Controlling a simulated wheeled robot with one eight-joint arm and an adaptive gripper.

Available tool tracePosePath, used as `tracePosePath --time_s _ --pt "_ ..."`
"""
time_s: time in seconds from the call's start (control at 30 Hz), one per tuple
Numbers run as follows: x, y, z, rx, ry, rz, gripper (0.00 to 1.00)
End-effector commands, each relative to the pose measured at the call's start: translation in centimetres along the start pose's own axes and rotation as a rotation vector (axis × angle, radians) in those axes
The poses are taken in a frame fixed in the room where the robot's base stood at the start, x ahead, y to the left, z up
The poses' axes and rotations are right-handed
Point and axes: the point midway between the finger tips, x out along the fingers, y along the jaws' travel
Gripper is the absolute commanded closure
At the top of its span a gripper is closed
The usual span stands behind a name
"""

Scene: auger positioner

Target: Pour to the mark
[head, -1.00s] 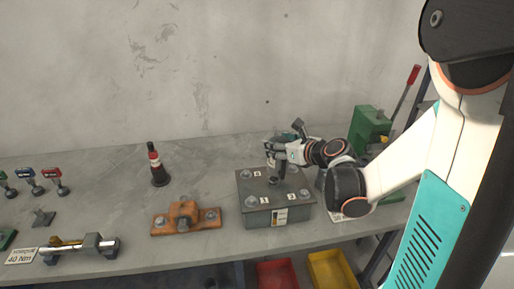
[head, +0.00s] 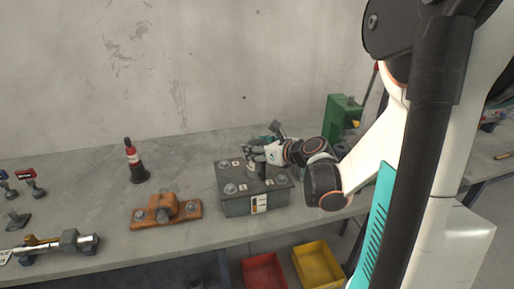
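A grey box (head: 240,207) stands on the workbench, with several bolt-like caps and small numbered labels on its top. A pale and yellow strip (head: 259,204), like a level gauge, is on its front face. My gripper (head: 258,162) is over the back right part of the box's top, at or just above it. A dark piece (head: 262,171) shows at its fingers; I cannot tell whether it is held. The finger gap is too small to judge. A dark bottle with a red and white band (head: 133,160) stands upright on the bench left of the box, apart from my gripper.
An orange bracket (head: 167,212) lies left of the box. A torque wrench (head: 55,246) and small red- and blue-topped tools (head: 25,176) are further left. A green machine (head: 343,118) stands behind my arm. Red (head: 263,272) and yellow (head: 318,265) bins sit below the bench edge.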

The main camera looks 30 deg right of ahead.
Motion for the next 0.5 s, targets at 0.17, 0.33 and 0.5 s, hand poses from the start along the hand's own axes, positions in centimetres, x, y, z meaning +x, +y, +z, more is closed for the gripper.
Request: tracePosePath --time_s 0.17,0.33,0.5 --pt "0.8 0.0 -1.9 0.0 0.0 0.0 0.79" --pt "1.3 0.0 -3.2 0.0 0.0 0.0 0.79" --pt "1.7 0.0 -4.0 0.005 0.013 0.003 0.79"
